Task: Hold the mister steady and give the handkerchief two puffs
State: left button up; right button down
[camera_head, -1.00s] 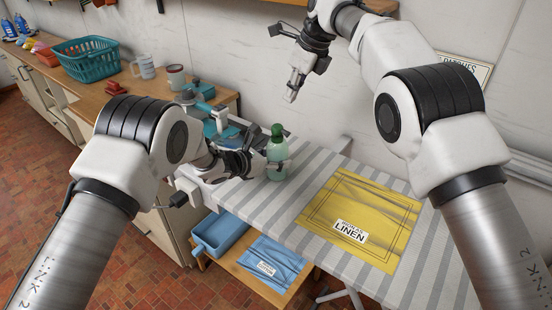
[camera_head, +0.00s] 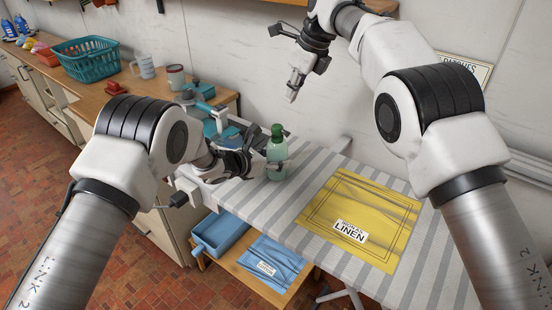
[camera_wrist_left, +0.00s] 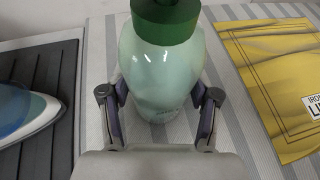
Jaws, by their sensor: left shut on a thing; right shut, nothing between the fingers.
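The mister (camera_head: 276,151) is a pale green bottle with a dark green top, standing upright on the striped ironing board. My left gripper (camera_head: 275,170) is shut on its body from the left. In the left wrist view the mister (camera_wrist_left: 162,75) fills the middle, with a finger on each side. The yellow handkerchief (camera_head: 375,210) lies flat on the board to the right of the mister, with a label reading linen. My right gripper (camera_head: 291,95) is shut and empty, raised above the far side of the board near the wall.
An iron (camera_wrist_left: 25,110) rests on a dark ribbed pad left of the mister. A blue cloth (camera_head: 268,263) and blue bin (camera_head: 220,234) sit on a shelf below. A teal basket (camera_head: 87,59) stands on the back counter. Striped board (camera_head: 285,217) is bare between mister and handkerchief.

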aim_at(278, 127)
jog(key=w+a+f+n+t+y, duration=0.2)
jog(key=w+a+f+n+t, duration=0.1)
jog(key=w+a+n+t, duration=0.15)
jog(key=shift+t, duration=0.55)
jog(key=s+r, duration=0.1)
jog(key=s+d+r, duration=0.1)
jog(key=r, duration=0.1)
jog(key=s+r, duration=0.1)
jog(key=r, duration=0.1)
jog(key=shift+d, duration=0.2)
jog(key=shift+f, duration=0.1)
jog(key=shift+f, duration=4.35)
jog(key=shift+f, duration=0.45)
